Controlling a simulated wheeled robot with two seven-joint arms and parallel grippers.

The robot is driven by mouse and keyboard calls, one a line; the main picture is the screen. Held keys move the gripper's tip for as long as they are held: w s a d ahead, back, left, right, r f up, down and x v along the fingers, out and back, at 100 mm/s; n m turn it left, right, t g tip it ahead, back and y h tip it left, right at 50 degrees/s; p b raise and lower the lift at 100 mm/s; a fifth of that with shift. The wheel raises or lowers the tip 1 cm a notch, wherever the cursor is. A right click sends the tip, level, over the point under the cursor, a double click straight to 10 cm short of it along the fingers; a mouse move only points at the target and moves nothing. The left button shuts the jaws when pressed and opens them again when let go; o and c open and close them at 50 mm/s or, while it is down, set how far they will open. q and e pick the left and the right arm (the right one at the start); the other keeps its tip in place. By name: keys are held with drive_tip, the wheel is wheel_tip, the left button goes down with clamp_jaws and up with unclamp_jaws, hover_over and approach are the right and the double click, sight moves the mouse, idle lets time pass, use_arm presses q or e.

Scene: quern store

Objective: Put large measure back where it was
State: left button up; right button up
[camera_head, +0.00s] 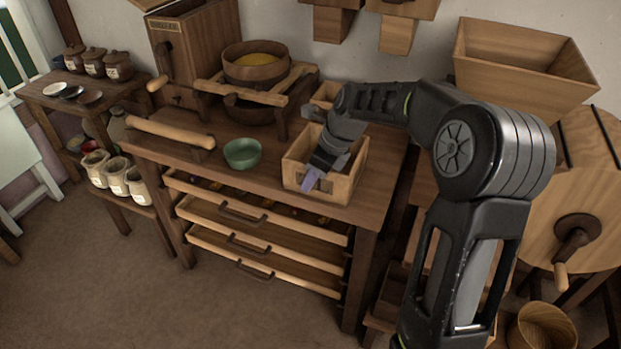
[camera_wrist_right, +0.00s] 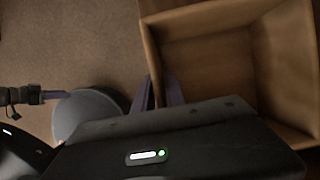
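The large measure, taken to be the open square wooden box (camera_head: 353,172), is at the right front of the workbench, close to its front edge. It looks empty inside in the right wrist view (camera_wrist_right: 207,62). I cannot tell whether the box is lifted. My left gripper is outside the head view; a purple-tipped finger, probably its own, shows in the wrist view (camera_wrist_right: 50,95).
A smaller wooden box (camera_head: 325,95) stands behind. A green bowl (camera_head: 242,153) and a wooden roller (camera_head: 170,132) are to the left on the workbench (camera_head: 225,185). A wooden sieve (camera_head: 254,67) rests on a rack behind. Drawers below stand partly open. A large hopper (camera_head: 520,65) is at right.

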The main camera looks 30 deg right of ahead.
drive_tip(key=shift+o, duration=1.2)
drive_tip(key=shift+r, duration=0.1)
drive_tip(key=p+v, duration=0.2)
drive_tip(key=v, duration=1)
